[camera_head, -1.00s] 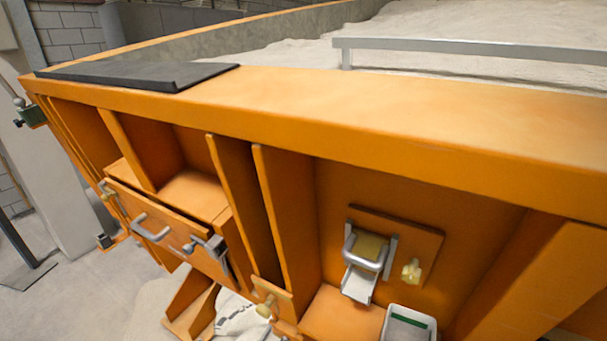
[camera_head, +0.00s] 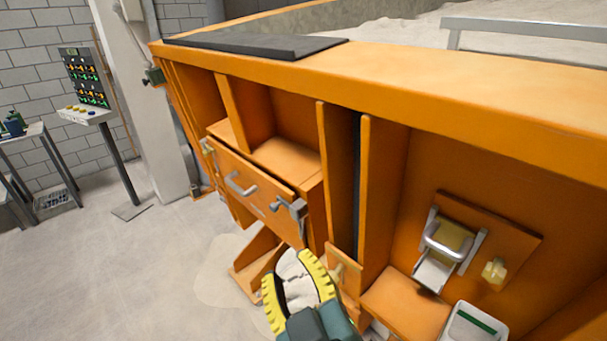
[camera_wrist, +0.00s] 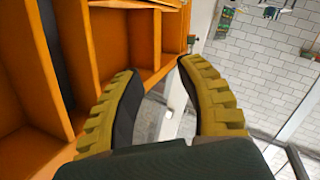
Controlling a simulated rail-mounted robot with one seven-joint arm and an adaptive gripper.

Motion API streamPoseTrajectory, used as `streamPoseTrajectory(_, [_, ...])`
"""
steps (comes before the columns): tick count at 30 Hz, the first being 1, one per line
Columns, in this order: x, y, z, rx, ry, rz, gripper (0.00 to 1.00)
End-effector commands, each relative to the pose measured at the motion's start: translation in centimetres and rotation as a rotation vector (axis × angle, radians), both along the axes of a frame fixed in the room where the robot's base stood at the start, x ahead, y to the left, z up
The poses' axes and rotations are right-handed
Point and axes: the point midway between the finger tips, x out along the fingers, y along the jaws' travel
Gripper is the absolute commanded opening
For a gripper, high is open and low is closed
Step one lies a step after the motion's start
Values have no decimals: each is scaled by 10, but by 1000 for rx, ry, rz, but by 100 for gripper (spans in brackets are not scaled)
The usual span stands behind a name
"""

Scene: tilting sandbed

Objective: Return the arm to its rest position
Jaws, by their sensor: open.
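My gripper (camera_head: 297,280) is at the bottom middle of the head view, with yellow ribbed fingers on a dark green body. Its fingers are spread apart and nothing shows between them. It is in front of the lower part of the orange sandbed frame (camera_head: 420,75), near an orange bracket and pale sand on the floor. In the wrist view my gripper (camera_wrist: 158,95) also shows its two fingers apart, with the orange frame (camera_wrist: 95,30) at left and a tiled wall beyond. Most of my arm is out of view.
An orange drawer box (camera_head: 262,190) with metal handles juts out left of centre. A latch plate (camera_head: 450,240) and a white bin (camera_head: 475,325) are at right. A control panel on a post (camera_head: 85,80) and a table (camera_head: 30,135) stand far left. The floor between is clear.

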Motion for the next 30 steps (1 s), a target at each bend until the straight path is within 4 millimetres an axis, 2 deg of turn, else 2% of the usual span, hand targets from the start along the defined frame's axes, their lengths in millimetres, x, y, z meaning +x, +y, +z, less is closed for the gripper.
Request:
streamPoseTrajectory(1, [-11, -9, 28, 65, -80, -68, 38])
streamPoseTrajectory(3, [-29, -33, 62, 164, -184, -170, 38])
streamPoseTrajectory(7, [-71, -74, 120, 394, -389, -304, 38])
streamPoseTrajectory(8, [-72, -78, 126, 470, -409, -302, 38])
streamPoseTrajectory(10, [-71, -76, 166, 512, -398, -289, 38])
streamPoseTrajectory(17, [-70, -76, 255, 511, -392, -289, 38])
streamPoseTrajectory(27, [-70, -77, 400, 517, -388, -288, 38])
streamPoseTrajectory(30, [-70, -77, 431, 518, -387, -288, 38])
